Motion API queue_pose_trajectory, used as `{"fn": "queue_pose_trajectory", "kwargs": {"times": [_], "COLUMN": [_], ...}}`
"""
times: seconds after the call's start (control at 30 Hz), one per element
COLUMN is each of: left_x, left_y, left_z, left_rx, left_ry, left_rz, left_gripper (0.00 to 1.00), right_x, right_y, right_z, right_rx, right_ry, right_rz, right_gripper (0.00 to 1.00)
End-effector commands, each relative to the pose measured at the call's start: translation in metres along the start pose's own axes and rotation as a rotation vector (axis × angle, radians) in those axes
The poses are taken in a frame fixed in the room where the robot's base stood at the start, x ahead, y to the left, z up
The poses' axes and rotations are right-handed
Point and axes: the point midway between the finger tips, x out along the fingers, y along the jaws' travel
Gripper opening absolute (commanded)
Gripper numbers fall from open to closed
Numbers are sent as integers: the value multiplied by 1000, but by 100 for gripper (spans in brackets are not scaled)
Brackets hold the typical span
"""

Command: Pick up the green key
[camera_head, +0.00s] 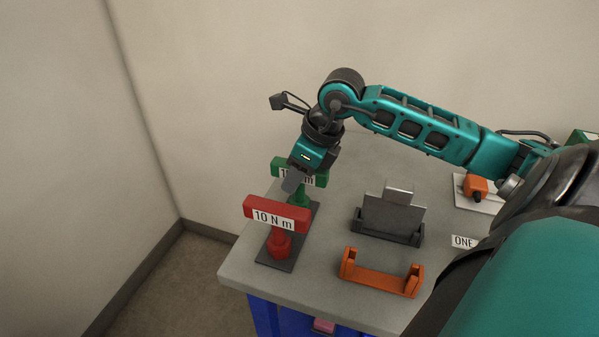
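The green key (321,180) has a T-shaped handle with a white label and stands upright on a dark base plate at the left of the cart top. My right gripper (292,184) points down at its handle, and its grey finger covers the middle of the label. I cannot tell whether the fingers touch the key or how far apart they are. My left gripper is not in view.
A red key (277,214) labelled 10 N m stands just in front on the same plate (269,262). An orange bracket (381,279), a dark grey holder (392,216) and an orange block (475,186) are to the right on the grey cart top (333,251).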

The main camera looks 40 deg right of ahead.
Motion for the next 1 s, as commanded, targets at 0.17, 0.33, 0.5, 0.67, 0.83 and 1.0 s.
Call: {"fn": "queue_pose_trajectory", "kwargs": {"times": [0.17,0.33,0.5,0.67,0.83,1.0], "left_x": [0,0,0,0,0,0], "left_y": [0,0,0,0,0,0], "left_z": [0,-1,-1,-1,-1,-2], "left_rx": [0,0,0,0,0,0], "left_ry": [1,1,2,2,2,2], "left_rz": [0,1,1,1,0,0], "left_gripper": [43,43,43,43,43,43], "right_x": [0,0,0,-1,-4,-20], "right_y": [0,0,0,0,-1,-1], "right_z": [0,0,0,0,2,9], "right_rx": [0,0,0,0,-1,-3], "right_ry": [0,0,1,-1,-2,-5], "right_rz": [0,0,0,-1,-2,-4], "right_gripper": [17,1,0,0,0,0]}}
